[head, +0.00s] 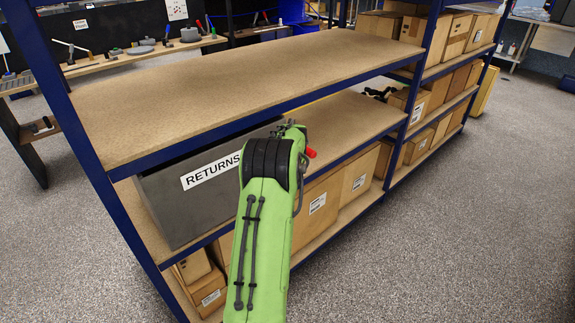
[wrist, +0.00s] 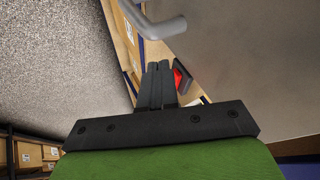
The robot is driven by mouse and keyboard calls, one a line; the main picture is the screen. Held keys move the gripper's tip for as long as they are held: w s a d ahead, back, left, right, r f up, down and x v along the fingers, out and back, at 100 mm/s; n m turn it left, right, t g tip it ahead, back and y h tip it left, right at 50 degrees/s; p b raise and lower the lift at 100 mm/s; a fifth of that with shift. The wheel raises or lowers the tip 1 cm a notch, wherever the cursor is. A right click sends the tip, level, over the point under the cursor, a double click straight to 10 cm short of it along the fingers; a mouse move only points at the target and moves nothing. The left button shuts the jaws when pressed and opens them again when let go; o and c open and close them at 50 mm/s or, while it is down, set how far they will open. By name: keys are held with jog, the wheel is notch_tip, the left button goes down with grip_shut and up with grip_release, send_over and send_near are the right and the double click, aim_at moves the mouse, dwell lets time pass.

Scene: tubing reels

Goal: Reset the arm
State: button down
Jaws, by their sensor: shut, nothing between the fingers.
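My green arm (head: 262,225) reaches up in front of the shelving in the head view, its black joint near the grey bin's right end. The fingers are hidden behind the arm there. In the wrist view my gripper (wrist: 158,84) is shut, its dark fingers side by side with nothing held. A red piece (wrist: 181,76) shows just right of the fingertips. A red-tipped part (head: 310,153) also sticks out beside the arm in the head view.
A grey bin labelled RETURNS (head: 170,205) stands on the middle shelf, close to my arm. The top shelf (head: 250,85) is bare. Cardboard boxes (head: 355,180) fill the lower shelf. Blue uprights (head: 424,70) frame the rack. Speckled floor (head: 480,200) is clear at right.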

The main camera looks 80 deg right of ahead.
jog(key=v, duration=0.6)
jog(key=shift+s+a+r, duration=0.15)
jog(key=shift+a, duration=0.05)
